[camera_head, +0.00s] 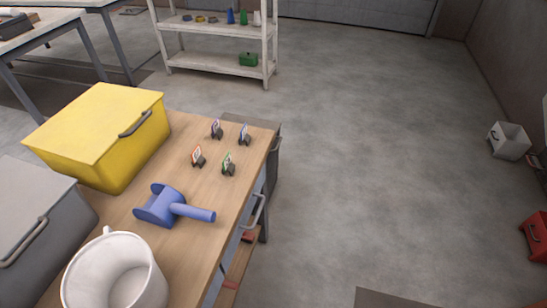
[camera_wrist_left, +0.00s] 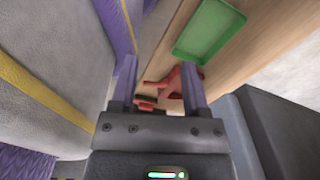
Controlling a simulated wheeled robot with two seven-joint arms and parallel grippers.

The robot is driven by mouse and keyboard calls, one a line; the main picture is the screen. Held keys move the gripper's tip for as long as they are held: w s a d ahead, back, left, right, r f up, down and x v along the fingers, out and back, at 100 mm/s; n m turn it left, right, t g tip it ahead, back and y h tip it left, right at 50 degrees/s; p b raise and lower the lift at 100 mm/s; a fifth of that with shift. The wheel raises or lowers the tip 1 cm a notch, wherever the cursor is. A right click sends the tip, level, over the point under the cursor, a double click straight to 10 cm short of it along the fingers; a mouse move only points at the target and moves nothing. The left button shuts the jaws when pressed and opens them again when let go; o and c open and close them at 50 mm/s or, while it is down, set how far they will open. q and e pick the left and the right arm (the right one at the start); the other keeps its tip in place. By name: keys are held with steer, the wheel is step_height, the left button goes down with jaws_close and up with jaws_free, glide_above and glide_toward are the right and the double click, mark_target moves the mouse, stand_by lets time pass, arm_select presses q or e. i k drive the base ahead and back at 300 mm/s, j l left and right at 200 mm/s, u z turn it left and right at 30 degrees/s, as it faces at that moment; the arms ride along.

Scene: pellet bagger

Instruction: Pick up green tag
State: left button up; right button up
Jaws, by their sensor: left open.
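The green tag (camera_head: 227,161) stands upright in a small dark holder on the wooden tabletop, near its right edge. An orange-red tag (camera_head: 197,155) stands just left of it, a blue tag (camera_head: 244,132) behind it to the right, and a purplish tag (camera_head: 215,128) behind it to the left. My left gripper (camera_wrist_left: 158,82) shows only in the left wrist view, open, with nothing between its fingers. Red items (camera_wrist_left: 172,85) lie beyond the fingertips. I cannot make out the green tag in that view. My right gripper is in neither view.
On the wooden table (camera_head: 120,210) are a blue scoop (camera_head: 170,206), a white mug-like container (camera_head: 115,275), a yellow bin (camera_head: 100,135) and a grey bin (camera_head: 30,215). The floor at right is largely clear. A green tray (camera_wrist_left: 208,30) shows in the wrist view.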

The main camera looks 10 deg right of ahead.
mark_target(227, 164)
steer(key=u, duration=3.6)
steer(key=z, duration=3.6)
steer(key=i+l+u, duration=0.15)
steer(key=l+u, duration=0.2)
steer(key=i+l+u, duration=0.15)
steer(key=l+u, duration=0.6)
steer(key=i, duration=0.05)
